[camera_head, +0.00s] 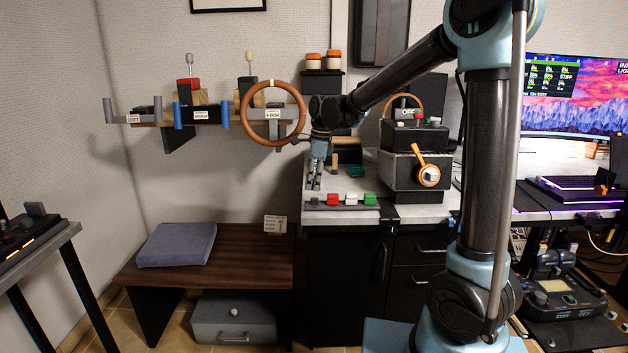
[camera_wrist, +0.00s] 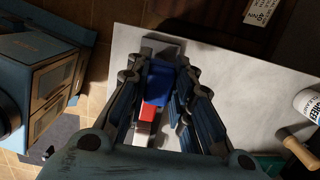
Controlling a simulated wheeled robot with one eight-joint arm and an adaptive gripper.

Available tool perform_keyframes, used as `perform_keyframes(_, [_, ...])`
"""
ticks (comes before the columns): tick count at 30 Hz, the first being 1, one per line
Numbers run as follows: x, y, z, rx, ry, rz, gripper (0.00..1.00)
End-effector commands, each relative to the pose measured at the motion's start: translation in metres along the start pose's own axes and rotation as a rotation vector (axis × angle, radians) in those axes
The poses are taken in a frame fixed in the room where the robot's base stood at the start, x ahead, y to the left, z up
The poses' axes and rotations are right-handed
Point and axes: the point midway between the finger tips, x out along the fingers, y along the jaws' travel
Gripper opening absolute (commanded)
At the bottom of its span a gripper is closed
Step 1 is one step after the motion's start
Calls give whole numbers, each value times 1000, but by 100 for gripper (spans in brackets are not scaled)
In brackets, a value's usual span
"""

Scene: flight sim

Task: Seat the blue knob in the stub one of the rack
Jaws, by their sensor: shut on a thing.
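The blue knob (camera_wrist: 160,82) sits between the fingers of my gripper (camera_wrist: 161,88), which is shut on it. In the wrist view it lies just beyond the red knob (camera_wrist: 148,112), over the grey end of the rack (camera_wrist: 163,47). In the head view my gripper (camera_head: 316,182) points down over the left end of the rack (camera_head: 342,207), left of the red knob (camera_head: 333,198). The blue knob cannot be made out there. Stub one is hidden, and I cannot tell whether the knob touches or sits on it.
The rack also bears a white knob (camera_head: 351,198) and a green knob (camera_head: 369,198) at the counter's front edge. A dark box with an orange lever (camera_head: 419,160) stands to the right. A wooden-handled thing (camera_wrist: 298,150) and a white mug (camera_wrist: 308,103) lie at right in the wrist view.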

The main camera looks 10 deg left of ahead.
Motion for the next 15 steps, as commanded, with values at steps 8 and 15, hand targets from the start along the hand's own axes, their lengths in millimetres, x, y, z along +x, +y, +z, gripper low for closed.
perform_keyframes(8, [11,0,-2,0,0,0,3])
perform_keyframes(15, [21,0,-3,0,0,0,3])
